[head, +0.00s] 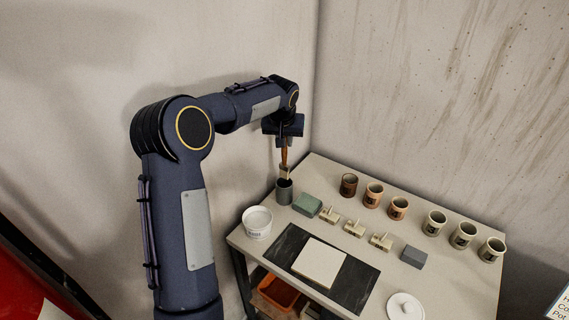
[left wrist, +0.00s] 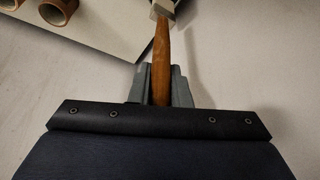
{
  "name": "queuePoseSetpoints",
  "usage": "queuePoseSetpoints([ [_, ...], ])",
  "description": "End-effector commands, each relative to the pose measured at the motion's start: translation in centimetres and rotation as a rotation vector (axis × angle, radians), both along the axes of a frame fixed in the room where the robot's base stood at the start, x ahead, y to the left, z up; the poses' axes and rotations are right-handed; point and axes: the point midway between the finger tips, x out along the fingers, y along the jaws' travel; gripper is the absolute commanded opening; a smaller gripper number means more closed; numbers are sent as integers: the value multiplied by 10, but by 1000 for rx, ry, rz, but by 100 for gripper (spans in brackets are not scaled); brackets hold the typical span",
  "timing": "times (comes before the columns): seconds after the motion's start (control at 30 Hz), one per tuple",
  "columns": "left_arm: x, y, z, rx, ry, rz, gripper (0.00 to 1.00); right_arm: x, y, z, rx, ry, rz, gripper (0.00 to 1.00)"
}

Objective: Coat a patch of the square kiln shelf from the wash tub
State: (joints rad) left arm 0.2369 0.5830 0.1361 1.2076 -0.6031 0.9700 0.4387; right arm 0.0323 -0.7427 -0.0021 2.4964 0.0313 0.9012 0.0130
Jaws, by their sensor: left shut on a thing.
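My left gripper (head: 284,146) is shut on the wooden handle of a brush (head: 285,160) at the back left corner of the table. The brush points down, its pale lower end at the mouth of a dark grey cup (head: 284,193); I cannot tell whether its tip is inside. The handle also shows between the fingers in the left wrist view (left wrist: 161,60). The white wash tub (head: 257,226), with pale contents, stands at the left edge. The square kiln shelf (head: 319,263), plain and cream, lies flat on a dark mat (head: 358,284). My right gripper is out of view.
A green block (head: 307,204) sits right of the cup. Several small beige stamps (head: 353,228), a grey block (head: 413,257) and a row of brown and cream mugs (head: 397,208) stand behind the mat. A white lid (head: 405,307) lies at front right. Walls close off the back.

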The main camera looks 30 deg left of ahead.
Motion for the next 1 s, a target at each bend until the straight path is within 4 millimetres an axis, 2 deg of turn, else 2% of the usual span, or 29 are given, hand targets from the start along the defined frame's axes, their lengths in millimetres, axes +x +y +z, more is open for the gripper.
queuePoseSetpoints([
  [0.4,0,0,0,0,0,0,0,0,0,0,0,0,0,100],
  [0.53,-8,2,3,4,2,-1,0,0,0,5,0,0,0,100],
  [0.67,-36,6,9,15,3,-5,0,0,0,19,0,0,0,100],
  [0.9,-109,10,11,16,1,-5,0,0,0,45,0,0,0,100],
  [1.0,-132,9,9,9,2,-3,0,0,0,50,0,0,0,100],
])
